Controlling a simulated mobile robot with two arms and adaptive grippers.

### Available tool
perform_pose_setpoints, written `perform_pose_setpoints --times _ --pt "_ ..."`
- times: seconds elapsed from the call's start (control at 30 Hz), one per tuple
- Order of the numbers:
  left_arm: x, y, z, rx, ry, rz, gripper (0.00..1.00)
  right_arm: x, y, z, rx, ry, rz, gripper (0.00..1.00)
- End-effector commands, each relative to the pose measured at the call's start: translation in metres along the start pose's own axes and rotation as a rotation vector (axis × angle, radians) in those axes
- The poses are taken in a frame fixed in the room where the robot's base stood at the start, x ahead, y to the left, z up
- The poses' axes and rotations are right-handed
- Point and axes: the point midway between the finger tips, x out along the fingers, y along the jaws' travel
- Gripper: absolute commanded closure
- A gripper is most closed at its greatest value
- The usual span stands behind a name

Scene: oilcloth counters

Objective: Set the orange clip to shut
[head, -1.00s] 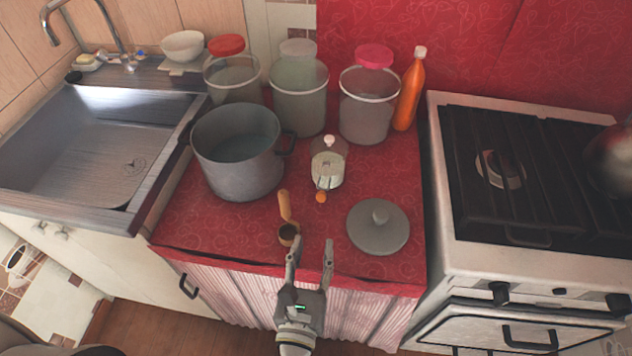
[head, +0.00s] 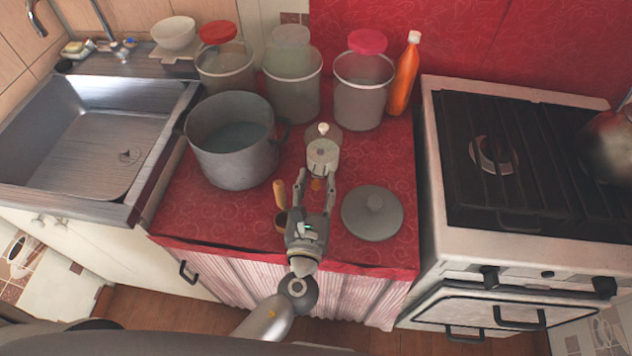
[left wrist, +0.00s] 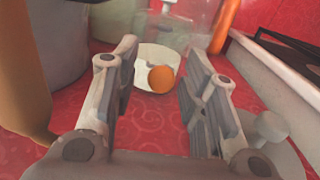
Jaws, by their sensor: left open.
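The orange clip (head: 317,184) is a small round orange piece low on the front of a pale jar (head: 322,152), which has a white knob on top. In the left wrist view the clip (left wrist: 160,78) shows as an orange ball against a whitish surface (left wrist: 153,58). Whether it is open or shut cannot be told. My left gripper (head: 316,178) is open, its two fingertips pointing at the jar on either side of the clip. In the left wrist view the clip lies between the spread fingers (left wrist: 160,85), beyond them and apart from both. My right gripper is not in view.
A grey pot (head: 235,160) stands left of the jar. A wooden-handled scoop (head: 280,193) lies close to my left gripper's left side, and a grey lid (head: 372,213) lies to its right. Several canisters and an orange bottle (head: 404,75) stand behind. A stove (head: 450,240) is at right.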

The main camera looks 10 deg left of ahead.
Motion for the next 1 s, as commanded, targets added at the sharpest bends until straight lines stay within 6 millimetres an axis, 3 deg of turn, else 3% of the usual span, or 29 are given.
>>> perform_pose_setpoints --times 0.23,0.57,1.0 --pt "0.001 0.000 0.000 0.000 0.000 0.000 0.60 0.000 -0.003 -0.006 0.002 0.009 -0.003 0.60" --pt "0.001 0.000 0.000 0.000 0.000 0.000 1.00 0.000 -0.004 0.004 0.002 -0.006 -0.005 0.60" --pt "0.001 0.000 0.003 0.001 0.009 -0.001 1.00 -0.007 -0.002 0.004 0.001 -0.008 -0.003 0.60"
